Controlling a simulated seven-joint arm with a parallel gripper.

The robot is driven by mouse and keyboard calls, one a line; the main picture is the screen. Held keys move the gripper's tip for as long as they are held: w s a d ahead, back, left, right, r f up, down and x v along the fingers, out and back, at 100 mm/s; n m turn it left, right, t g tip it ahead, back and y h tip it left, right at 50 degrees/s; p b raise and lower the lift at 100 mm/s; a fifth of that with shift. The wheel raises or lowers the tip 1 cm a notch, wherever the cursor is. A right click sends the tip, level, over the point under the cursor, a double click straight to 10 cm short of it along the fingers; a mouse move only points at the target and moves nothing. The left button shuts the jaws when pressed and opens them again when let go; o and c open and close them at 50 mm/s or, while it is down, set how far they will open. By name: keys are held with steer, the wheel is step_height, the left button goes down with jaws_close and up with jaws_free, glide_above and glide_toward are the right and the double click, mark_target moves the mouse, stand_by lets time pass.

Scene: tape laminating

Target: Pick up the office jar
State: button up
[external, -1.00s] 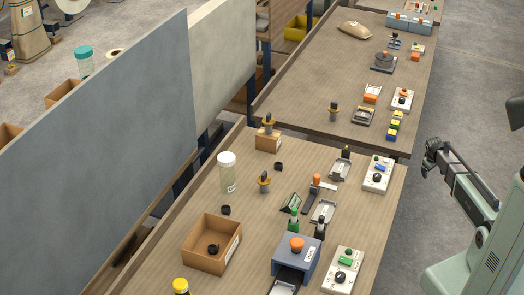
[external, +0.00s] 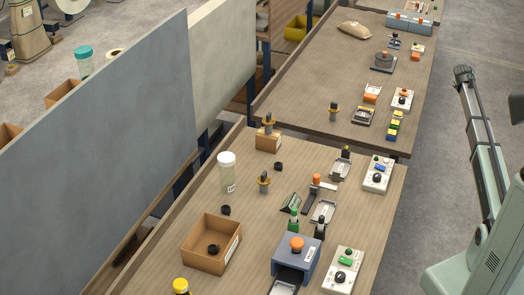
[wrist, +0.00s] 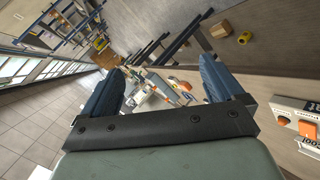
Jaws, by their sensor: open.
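A clear jar with a white lid and a small label (external: 227,175) stands upright on the near table, left of centre in the external view. It looks like the office jar, but I cannot read its label. My gripper (wrist: 161,64) shows in the wrist view as two blue fingers spread wide with nothing held between them. I cannot make out the jar in the wrist view. In the external view my arm is at the right edge, off the table and well away from the jar.
An open cardboard box (external: 190,244) stands in front of the jar. A small carton (external: 268,142) and a yellow-collared tool (external: 264,182) are near it. A blue-grey box (external: 283,255) and white control boxes (external: 378,174) line the right. A grey partition (external: 95,150) rises at left.

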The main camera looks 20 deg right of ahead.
steer(key=w+a+r+n+y, duration=0.1)
steer(key=w+a, duration=0.3)
steer(key=a, duration=0.5)
steer(key=w+a+r+t+y, duration=0.15)
steer(key=w+a, duration=0.25)
steer(key=a, duration=0.5)
steer(key=w+a+n+y, duration=0.1)
steer(key=w+a, duration=0.3)
steer(key=a, duration=0.5)
steer(key=w+a+r+n+y, duration=0.1)
steer(key=a+y, duration=0.1)
steer(key=a, duration=1.3)
steer(key=w+a+n+y, duration=0.1)
steer(key=a+n+y, duration=0.1)
steer(key=a, duration=1.4)
steer(key=n+g+y, duration=0.6)
glide_toward(232, 157)
steer(key=shift+h, duration=0.25)
steer(key=x, duration=0.8)
steer(key=shift+a+f, duration=0.15)
steer(key=shift+a, duration=0.15)
steer(key=shift+x, duration=2.9)
steer(key=shift+w+a, duration=0.1)
steer(key=shift+a, duration=0.05)
